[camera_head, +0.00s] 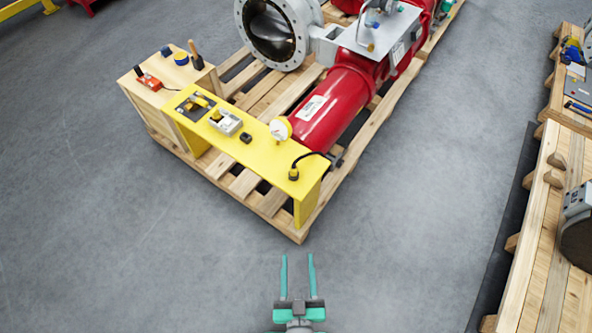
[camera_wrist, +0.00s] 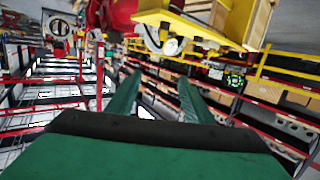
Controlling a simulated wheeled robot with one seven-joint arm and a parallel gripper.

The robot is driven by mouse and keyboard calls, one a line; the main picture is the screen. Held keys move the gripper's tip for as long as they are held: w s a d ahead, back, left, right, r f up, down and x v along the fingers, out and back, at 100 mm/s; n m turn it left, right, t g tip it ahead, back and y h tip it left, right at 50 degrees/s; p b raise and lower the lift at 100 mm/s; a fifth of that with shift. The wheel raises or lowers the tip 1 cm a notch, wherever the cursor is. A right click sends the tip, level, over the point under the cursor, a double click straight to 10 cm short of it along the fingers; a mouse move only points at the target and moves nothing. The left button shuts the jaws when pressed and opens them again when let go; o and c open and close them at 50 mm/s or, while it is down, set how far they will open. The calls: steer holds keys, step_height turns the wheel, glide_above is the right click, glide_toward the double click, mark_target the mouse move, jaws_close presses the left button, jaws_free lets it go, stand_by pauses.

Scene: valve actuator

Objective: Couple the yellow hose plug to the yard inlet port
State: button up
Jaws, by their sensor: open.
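A small black-and-yellow plug (camera_head: 293,174) with a black hose stands at the right end of the yellow bench (camera_head: 265,153); I take it for the hose plug. A small black block (camera_head: 246,138) sits further left on the bench; I cannot tell whether it is the inlet port. My gripper (camera_head: 298,256) is open and empty over the floor, in front of the pallet and apart from the bench. In the wrist view its teal fingers (camera_wrist: 160,78) are spread with nothing between them. The bench (camera_wrist: 190,28) shows there at the top, tilted.
A wooden box (camera_head: 153,105) stands at left. Open grey floor (camera_head: 130,250) surrounds the pallet. Wooden crating (camera_head: 550,230) stands at right.

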steer(key=t, duration=0.1)
glide_toward(293, 173)
steer(key=shift+t, duration=0.4)
steer(key=w, duration=0.6)
steer(key=w+f, duration=0.1)
steer(key=w, duration=0.2)
steer(key=shift+w+d, duration=0.1)
steer(key=shift+w, duration=3.15)
jaws_close()
